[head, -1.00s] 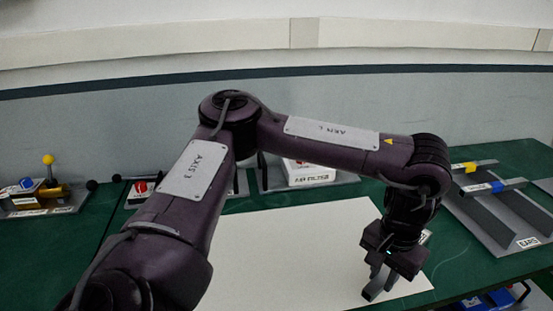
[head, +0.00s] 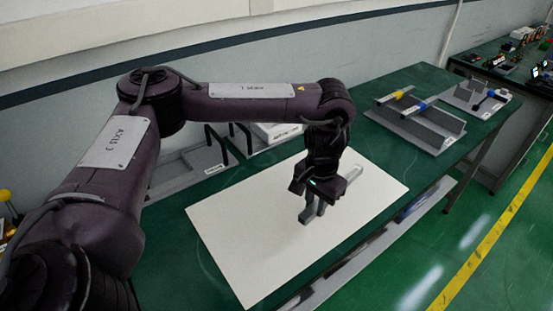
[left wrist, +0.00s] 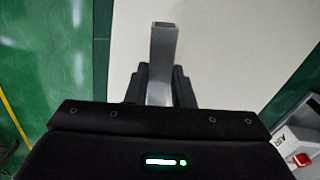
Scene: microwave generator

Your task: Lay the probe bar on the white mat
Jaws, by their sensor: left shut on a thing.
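The white mat (head: 245,235) lies flat on the green table and also fills much of the left wrist view (left wrist: 235,50). My left gripper (head: 312,212) points down over the middle-right part of the mat. In the left wrist view its two dark fingers (left wrist: 162,88) are shut on the probe bar (left wrist: 163,45), a plain grey bar. One end of the bar (head: 357,187) shows to the right of the gripper in the head view. I cannot tell whether the bar touches the mat or hangs just above it. My right gripper is not in view.
A grey rack (head: 425,125) with yellow and blue clips stands right of the mat. Grey stands with dark posts (head: 190,165) and a white box (head: 277,132) are behind it. The table's front edge runs close to the mat. Bare green table lies between mat and rack.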

